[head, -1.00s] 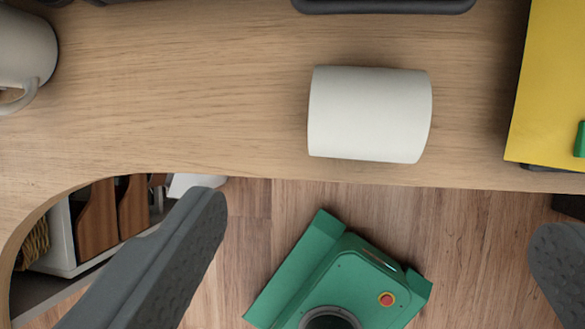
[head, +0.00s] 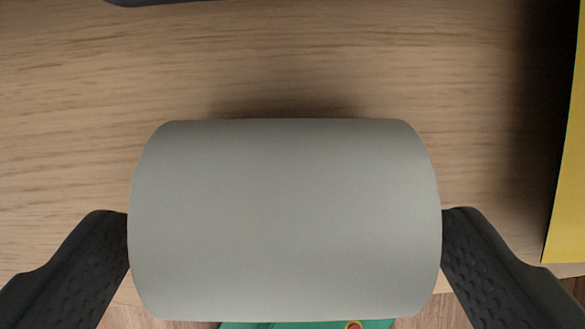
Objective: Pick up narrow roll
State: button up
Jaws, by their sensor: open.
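The narrow roll (head: 285,220) is a plain pale grey-white cylinder lying on its side on the wooden counter. It fills the middle of the head view, with its long axis running left to right. My gripper (head: 285,236) is open around it, one dark textured finger at the roll's left end and the other at its right end. Both fingertips appear at or very close to the ends; whether they touch I cannot tell. The roll's underside is hidden.
The wooden counter (head: 285,60) is clear behind the roll. A yellow item (head: 570,170) stands at the right edge. A dark object (head: 150,2) shows at the top left. The counter's front edge is just below the roll, with my green base beneath.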

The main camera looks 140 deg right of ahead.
jog(key=shift+x, duration=1.25)
jog(key=c, duration=1.2)
jog(key=shift+o, duration=0.3)
jog(key=shift+r, duration=0.1)
jog(key=shift+r+p, duration=0.5)
jog(key=shift+r, duration=1.2)
jog(key=shift+s+d+r, duration=0.1)
jog(key=shift+s+r, duration=0.05)
jog(key=shift+r, duration=0.05)
jog(key=s+d+r+p, duration=0.1)
jog(key=s+d, duration=0.5)
jog(key=s, duration=0.8)
jog(key=shift+s+p, duration=0.2)
jog(key=shift+p, duration=0.65)
jog(key=shift+d, duration=0.2)
